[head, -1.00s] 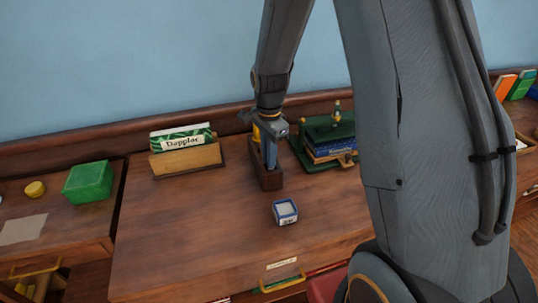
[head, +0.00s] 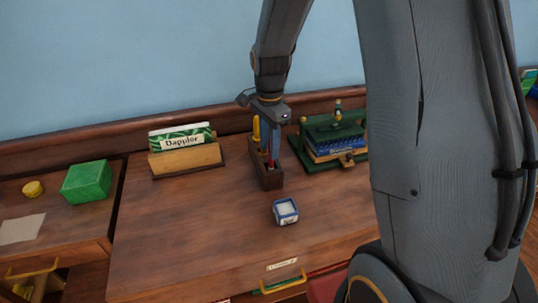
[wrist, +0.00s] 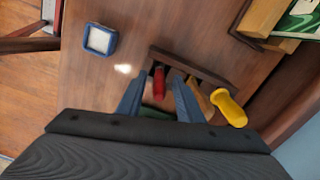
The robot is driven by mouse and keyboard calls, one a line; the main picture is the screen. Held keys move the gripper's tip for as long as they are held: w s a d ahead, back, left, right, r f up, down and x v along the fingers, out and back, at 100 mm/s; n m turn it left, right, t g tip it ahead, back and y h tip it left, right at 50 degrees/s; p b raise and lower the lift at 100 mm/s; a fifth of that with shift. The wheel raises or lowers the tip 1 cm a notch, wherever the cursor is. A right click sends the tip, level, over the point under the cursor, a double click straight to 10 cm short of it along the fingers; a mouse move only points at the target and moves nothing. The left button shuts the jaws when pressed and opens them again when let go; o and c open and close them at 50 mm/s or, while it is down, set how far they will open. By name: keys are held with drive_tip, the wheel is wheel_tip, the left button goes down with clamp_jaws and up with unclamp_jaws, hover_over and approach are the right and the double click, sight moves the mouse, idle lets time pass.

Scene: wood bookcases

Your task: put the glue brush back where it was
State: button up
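The dark wood tool holder (head: 267,182) stands on the desk, with a red-ended tool (head: 270,162) and a yellow-handled tool (head: 256,129) upright in it. The red tool, which may be the glue brush, also shows in the wrist view (wrist: 158,82). There, my gripper (wrist: 158,92) is open, with a finger on each side of the red tool and gaps beside it. In the head view my gripper (head: 271,135) hangs point-down just above the holder. The lower part of the red tool is hidden in the holder.
A blue-sided square pot (head: 286,212) with a pale top stands in front of the holder. A wooden card stand (head: 187,160) is to the left, and a green press with books (head: 335,140) is close on the right. The desk's front left is clear.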

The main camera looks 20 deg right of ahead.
wheel_tip(320, 180, up, 8)
drive_tip(key=shift+f+b, duration=0.1)
drive_tip(key=shift+b, duration=0.75)
drive_tip(key=shift+s, duration=0.15)
drive_tip(key=s+f+n, duration=0.3)
drive_tip(key=s+n, duration=0.4)
drive_tip(key=s, duration=0.1)
drive_tip(key=s+f+n+t, duration=0.1)
drive_tip(key=s+f+n, duration=0.2)
drive_tip(key=s+n, duration=0.5)
drive_tip(key=shift+s+d, duration=0.2)
drive_tip(key=shift+s, duration=0.15)
